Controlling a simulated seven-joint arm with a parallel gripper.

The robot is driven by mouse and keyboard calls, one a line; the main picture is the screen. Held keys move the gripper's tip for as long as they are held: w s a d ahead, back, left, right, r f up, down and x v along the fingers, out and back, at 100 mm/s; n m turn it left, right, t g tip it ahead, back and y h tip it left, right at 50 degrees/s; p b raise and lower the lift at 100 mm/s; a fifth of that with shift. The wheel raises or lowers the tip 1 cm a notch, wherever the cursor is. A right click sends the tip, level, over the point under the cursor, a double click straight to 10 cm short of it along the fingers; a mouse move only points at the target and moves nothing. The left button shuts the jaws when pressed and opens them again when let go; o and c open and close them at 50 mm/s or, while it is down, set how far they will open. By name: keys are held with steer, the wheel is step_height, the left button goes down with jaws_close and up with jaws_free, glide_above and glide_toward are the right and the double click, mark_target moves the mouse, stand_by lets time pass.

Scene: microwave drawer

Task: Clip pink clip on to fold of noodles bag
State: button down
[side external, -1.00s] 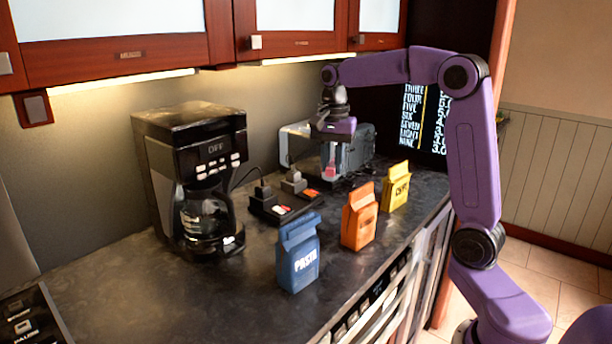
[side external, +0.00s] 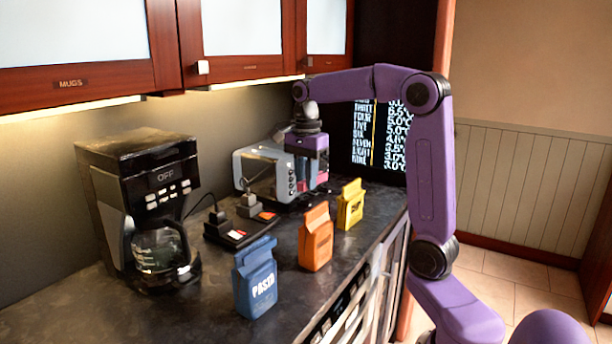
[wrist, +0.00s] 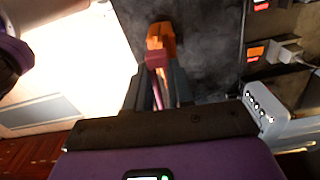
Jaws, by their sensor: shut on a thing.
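My gripper (side external: 310,180) is shut on the pink clip (side external: 323,176), which hangs between the fingers in front of the toaster. In the wrist view the gripper (wrist: 158,92) has a finger on each side of the clip (wrist: 157,62), whose far end points at an orange bag (wrist: 161,36). In the side view an orange bag (side external: 316,242) stands upright between a yellow bag (side external: 350,205) and a blue bag marked PASTA (side external: 256,282). The labels on the orange and yellow bags are too small to read, so I cannot tell which holds noodles. The clip is apart from the bags in the side view.
A silver toaster (side external: 265,172) stands behind the gripper. A black power strip (side external: 232,232) with plugs lies left of the bags, and a coffee maker (side external: 140,200) stands farther left. Cabinets (side external: 240,45) hang above. The dark counter (side external: 205,305) is clear around the blue bag.

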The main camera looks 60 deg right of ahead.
mark_target(306, 214)
steer(key=shift+f, duration=3.05)
steer(key=shift+f, duration=1.6)
stand_by(1.2)
steer(key=shift+c, duration=2.2)
jaws_free()
steer(key=shift+r, duration=0.15)
steer(key=shift+r, duration=3.85)
